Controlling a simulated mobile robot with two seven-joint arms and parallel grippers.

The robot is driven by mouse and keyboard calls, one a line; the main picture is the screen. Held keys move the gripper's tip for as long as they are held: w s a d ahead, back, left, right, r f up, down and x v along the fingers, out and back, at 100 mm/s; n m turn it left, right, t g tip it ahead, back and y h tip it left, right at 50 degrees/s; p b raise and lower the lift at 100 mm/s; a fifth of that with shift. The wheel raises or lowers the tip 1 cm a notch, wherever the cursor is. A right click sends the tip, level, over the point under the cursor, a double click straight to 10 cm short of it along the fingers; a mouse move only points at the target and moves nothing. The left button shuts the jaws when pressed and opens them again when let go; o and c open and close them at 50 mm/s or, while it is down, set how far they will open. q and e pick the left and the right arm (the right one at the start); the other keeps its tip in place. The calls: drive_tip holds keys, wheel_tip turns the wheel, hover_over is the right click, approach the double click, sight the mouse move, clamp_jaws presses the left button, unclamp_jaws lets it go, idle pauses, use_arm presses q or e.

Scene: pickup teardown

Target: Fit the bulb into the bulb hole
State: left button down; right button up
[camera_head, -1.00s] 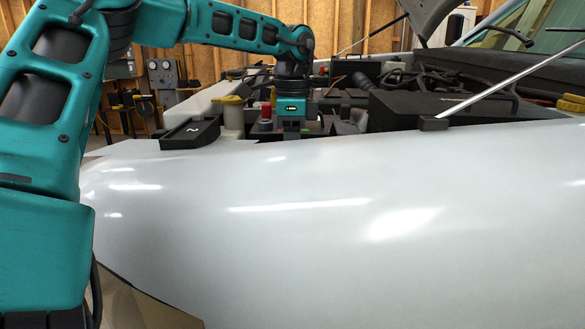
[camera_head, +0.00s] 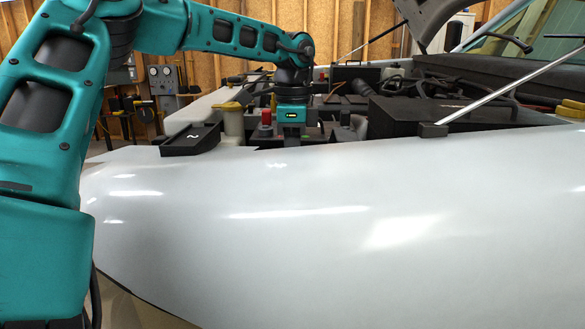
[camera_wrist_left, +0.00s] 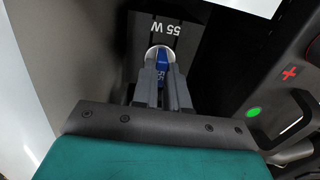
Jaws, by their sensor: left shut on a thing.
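In the left wrist view, my left gripper (camera_wrist_left: 161,92) is shut on the bulb (camera_wrist_left: 161,62), which shows as a blue piece with white lettering between the fingertips. The bulb is in front of the bulb hole (camera_wrist_left: 151,52), a pale round ring on a dark panel marked "55 W" (camera_wrist_left: 165,28). Bulb and ring overlap in this view; I cannot tell how deep the bulb sits. In the head view, my left gripper (camera_head: 291,134) points down into the engine bay, its tips hidden behind the fender. My right gripper is not in view.
The white fender (camera_head: 330,230) fills the foreground. Near my gripper are a red cap (camera_head: 266,117), a reservoir with a yellow cap (camera_head: 228,106) and a black tray (camera_head: 190,140). A large black box (camera_head: 420,115) and prop rod (camera_head: 490,95) stand to the right.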

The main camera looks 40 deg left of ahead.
use_arm(q)
wheel_tip(320, 180, up, 6)
drive_tip(key=p, duration=0.4)
drive_tip(key=shift+r, duration=0.55)
